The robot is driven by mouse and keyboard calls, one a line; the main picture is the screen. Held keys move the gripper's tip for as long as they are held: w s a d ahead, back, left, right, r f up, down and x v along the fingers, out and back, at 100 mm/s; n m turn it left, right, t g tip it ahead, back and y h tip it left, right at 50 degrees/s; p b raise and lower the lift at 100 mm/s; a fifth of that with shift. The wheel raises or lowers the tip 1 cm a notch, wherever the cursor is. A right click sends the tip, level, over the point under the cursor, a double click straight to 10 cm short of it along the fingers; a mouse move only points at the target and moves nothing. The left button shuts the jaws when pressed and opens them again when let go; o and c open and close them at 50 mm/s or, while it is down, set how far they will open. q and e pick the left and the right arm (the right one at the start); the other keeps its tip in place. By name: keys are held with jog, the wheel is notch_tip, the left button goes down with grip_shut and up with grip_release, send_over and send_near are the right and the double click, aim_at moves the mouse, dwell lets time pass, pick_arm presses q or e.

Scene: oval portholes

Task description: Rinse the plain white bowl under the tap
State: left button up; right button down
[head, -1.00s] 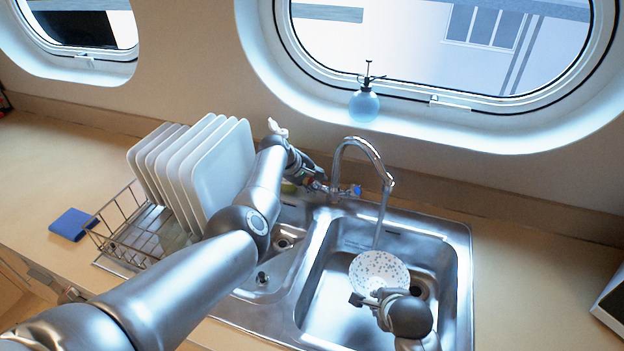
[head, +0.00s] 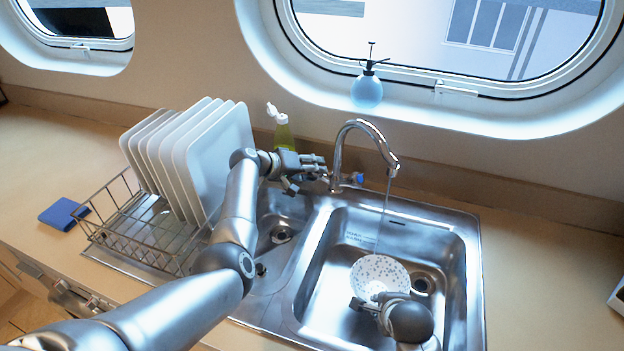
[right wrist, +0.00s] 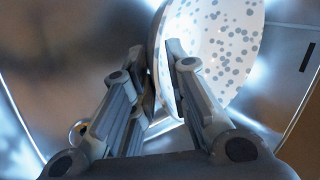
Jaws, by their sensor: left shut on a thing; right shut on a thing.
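A white bowl with grey speckles (head: 380,274), not a plain one, is tilted in the right basin of the sink (head: 462,265). My right gripper (head: 368,301) is shut on its rim; the right wrist view shows the fingers (right wrist: 156,62) on both sides of the bowl's wall (right wrist: 222,45). The tap (head: 345,150) runs a thin stream of water (head: 384,212) down to the bowl. My left gripper (head: 318,172) is shut at the left side of the tap's base, on what looks like the tap handle, largely hidden by the fingers. A blue-marked handle (head: 357,178) shows on the right.
A wire rack (head: 125,240) with several white plates (head: 215,150) stands left of the sink. A blue sponge (head: 63,214) lies beside it. A green soap bottle (head: 283,134) stands behind my left gripper. A blue spray bottle (head: 367,92) is at the window.

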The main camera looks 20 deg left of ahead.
pick_arm(q)
jog(key=shift+f+m+h+b, duration=0.2)
jog(key=shift+m+h+b, duration=0.3)
jog(key=shift+m+b, duration=0.7)
pick_arm(e)
jog(key=shift+f, duration=1.85)
pick_arm(q)
jog(key=shift+s, duration=0.1)
jog(key=o, duration=1)
jog(key=shift+r, duration=0.1)
